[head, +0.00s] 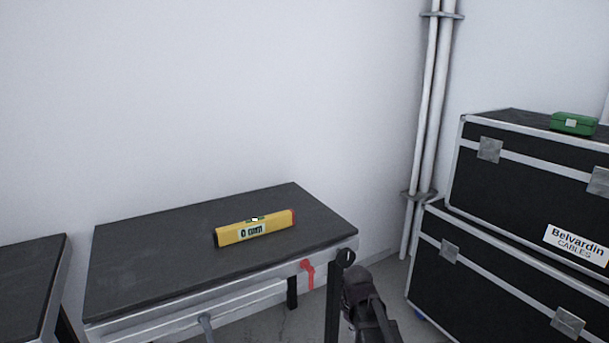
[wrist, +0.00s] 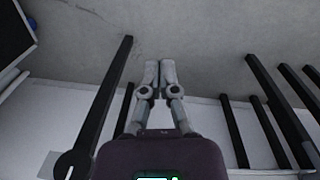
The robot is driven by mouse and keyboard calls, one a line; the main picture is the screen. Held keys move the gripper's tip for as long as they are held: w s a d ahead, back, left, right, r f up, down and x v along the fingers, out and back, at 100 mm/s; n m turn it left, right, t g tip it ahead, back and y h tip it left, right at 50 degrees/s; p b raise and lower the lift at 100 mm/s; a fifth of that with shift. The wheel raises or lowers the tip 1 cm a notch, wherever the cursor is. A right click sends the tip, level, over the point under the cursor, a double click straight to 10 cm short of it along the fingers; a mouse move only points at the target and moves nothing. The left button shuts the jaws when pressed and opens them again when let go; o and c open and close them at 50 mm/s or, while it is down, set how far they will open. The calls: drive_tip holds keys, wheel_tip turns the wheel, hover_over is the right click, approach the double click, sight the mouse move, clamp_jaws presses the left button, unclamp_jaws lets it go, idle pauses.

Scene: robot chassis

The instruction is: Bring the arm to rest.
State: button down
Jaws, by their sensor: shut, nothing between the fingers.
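My gripper (wrist: 158,72) shows in the wrist view with its two grey fingers together and nothing between them. Bare grey floor lies beyond the fingertips. In the head view a dark part of my arm (head: 367,305) rises at the bottom, right of the table's front corner. The fingers cannot be made out there. The gripper touches nothing that I can see.
A dark-topped table (head: 150,245) holds a yellow spirit level (head: 255,227). A red clamp-like part (head: 307,272) is at its front edge. Another table (head: 25,285) stands left. Stacked black cases (head: 480,270) with a green box (head: 573,124) stand right. Black legs (wrist: 112,90) flank the gripper.

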drive_tip(key=s+d+m, duration=0.3)
drive_tip(key=s+m, duration=0.5)
drive_tip(key=s, duration=0.1)
wheel_tip(320, 180, up, 23)
drive_tip(key=p, duration=2.3)
drive_tip(key=shift+d, duration=0.25)
